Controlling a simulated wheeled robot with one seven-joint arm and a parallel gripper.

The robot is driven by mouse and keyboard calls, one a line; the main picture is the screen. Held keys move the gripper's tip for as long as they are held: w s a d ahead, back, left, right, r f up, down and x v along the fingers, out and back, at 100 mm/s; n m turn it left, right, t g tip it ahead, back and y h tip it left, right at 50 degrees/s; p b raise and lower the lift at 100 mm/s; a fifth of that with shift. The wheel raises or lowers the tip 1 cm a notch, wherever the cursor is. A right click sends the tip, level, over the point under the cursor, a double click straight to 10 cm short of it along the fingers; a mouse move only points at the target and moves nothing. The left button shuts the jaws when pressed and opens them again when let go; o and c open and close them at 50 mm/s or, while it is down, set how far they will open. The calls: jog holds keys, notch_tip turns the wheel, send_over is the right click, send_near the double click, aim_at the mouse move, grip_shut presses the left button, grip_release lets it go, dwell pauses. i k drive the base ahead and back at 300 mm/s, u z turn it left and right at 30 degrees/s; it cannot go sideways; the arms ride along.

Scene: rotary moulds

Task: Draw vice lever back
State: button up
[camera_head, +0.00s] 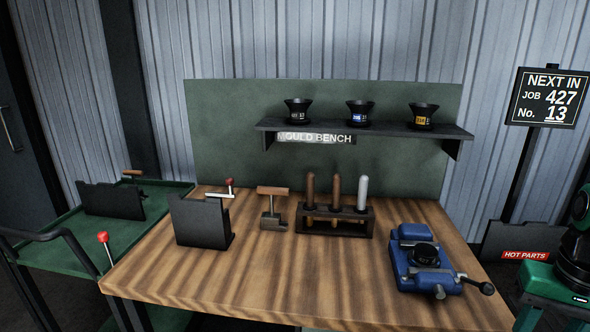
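A blue vice (408,268) sits on the right end of the wooden bench. A round black piece (425,254) sits in or on the middle of the vice, between its blue parts; I cannot tell how tightly it is held. The vice lever (470,281) is a grey bar at the vice's front right, ending in a dark knob (487,288) that points right, near the bench's right edge. My gripper is not in view.
On the wooden bench (290,285), a rack (335,222) of handled tools, a wooden-handled tool (272,206) and a black upright plate (200,221) stand left of the vice. A shelf (385,128) with black cups hangs behind. The bench's front middle is clear.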

aim_at(472, 282)
jog(key=z, duration=0.1)
jog(key=k, duration=1.3)
jog(key=z, duration=0.25)
